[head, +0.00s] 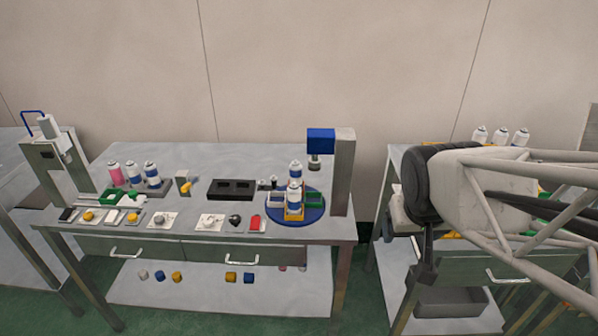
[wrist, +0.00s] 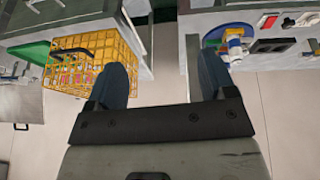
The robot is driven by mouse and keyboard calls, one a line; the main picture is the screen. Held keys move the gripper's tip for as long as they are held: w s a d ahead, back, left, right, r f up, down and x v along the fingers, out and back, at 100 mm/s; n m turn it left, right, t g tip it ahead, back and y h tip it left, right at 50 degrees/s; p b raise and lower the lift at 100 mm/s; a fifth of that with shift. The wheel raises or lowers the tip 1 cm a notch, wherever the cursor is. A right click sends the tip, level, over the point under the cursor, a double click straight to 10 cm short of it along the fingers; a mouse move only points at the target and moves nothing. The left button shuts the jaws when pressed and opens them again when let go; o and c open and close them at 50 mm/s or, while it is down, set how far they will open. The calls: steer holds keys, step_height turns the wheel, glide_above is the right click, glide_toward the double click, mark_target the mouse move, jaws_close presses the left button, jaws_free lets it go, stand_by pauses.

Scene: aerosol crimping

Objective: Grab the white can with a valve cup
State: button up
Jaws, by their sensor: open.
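White cans with blue bands stand in several places in the head view. Two are at the back left of the middle table, one of them here (head: 151,174), next to a pink can (head: 115,174). Two more, including the front one (head: 294,198), are on the blue turntable (head: 313,212) under the press (head: 341,175). Others, such as this white can (head: 479,135), stand on the right table, partly behind my arm. I cannot tell which can bears a valve cup. My gripper shows in the wrist view (wrist: 163,82), open and empty, apart from all cans, in the gap between tables.
Small parts and pads, including a red one (head: 254,223), line the front of the middle table. A black tray (head: 231,189) lies behind them. A yellow wire basket (wrist: 92,65) shows in the wrist view. Another machine (head: 52,160) stands at the left end.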

steer(key=w+a+f+n+t, duration=0.1)
steer(key=w+a+f+t, duration=0.15)
steer(key=w, duration=0.75)
steer(key=n+t+y, duration=0.4)
steer(key=n+y, duration=0.1)
steer(key=y, duration=0.2)
glide_toward(298, 198)
steer(key=x, duration=0.4)
steer(key=shift+w+a+y, duration=0.15)
steer(key=shift+w+y, duration=0.05)
steer(key=shift+y, duration=0.2)
steer(key=shift+x, duration=1.35)
steer(key=shift+w+f, duration=0.1)
steer(key=shift+f, duration=0.05)
steer(key=shift+x, duration=2.45)
